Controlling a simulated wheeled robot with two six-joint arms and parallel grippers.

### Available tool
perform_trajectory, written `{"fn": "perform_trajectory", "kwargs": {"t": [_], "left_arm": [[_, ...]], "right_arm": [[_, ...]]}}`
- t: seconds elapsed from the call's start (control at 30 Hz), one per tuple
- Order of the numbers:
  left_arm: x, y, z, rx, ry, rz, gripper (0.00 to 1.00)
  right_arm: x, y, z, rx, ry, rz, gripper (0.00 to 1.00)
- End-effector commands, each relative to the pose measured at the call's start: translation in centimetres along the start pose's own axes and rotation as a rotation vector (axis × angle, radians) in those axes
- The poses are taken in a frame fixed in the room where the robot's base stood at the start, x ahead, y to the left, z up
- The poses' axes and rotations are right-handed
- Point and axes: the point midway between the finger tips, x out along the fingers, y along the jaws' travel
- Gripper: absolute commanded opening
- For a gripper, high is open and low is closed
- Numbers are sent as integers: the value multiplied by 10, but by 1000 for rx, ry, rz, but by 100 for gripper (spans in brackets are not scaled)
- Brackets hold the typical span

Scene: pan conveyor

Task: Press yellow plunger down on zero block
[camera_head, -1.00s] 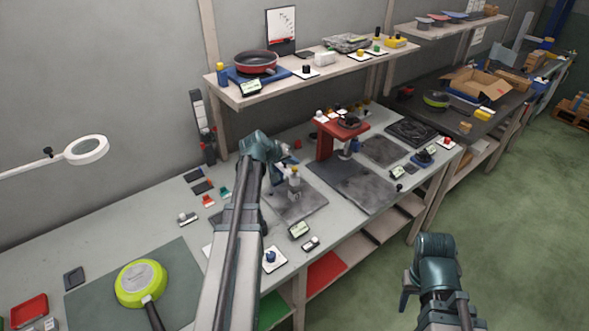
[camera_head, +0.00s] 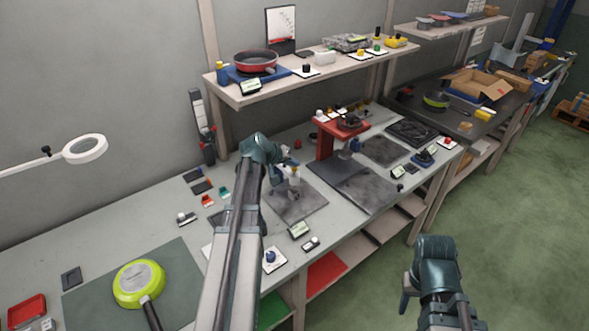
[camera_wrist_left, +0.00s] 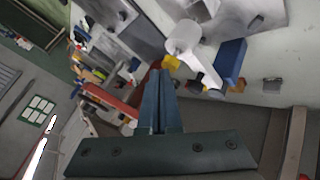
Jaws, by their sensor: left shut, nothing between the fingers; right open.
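A small fixture with a light grey post and a yellow part at its top (camera_head: 294,169) stands on a dark grey plate (camera_head: 300,207) in the middle of the bench. My left gripper (camera_head: 280,188) is shut and empty, low and close beside this fixture, partly covering it. In the left wrist view the shut fingertips (camera_wrist_left: 159,73) point toward a yellow piece (camera_wrist_left: 172,62), close to a white cylinder (camera_wrist_left: 184,37) and a blue block (camera_wrist_left: 230,61). Which part is the zero block, and whether the fingers touch anything, I cannot tell. My right gripper (camera_head: 406,292) is open, off the bench.
A red press stand (camera_head: 325,140) is just behind and right of the fixture. Small displays (camera_head: 299,230) and a blue knob (camera_head: 270,256) sit at the front edge. A green pan (camera_head: 139,284) lies on a mat at left. A shelf (camera_head: 300,83) hangs above the back.

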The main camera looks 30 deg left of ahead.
Motion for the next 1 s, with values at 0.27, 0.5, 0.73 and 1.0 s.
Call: {"fn": "perform_trajectory", "kwargs": {"t": [0.27,0.5,0.73,1.0], "left_arm": [[3,-2,2,0,0,0,0],[5,-3,3,0,0,0,0],[6,-5,5,0,0,0,0],[9,-6,6,0,-1,0,0]], "right_arm": [[4,0,0,0,0,0,50],[7,-1,0,0,0,0,50],[9,-1,0,0,0,0,50],[12,-1,-1,0,0,0,50]]}}
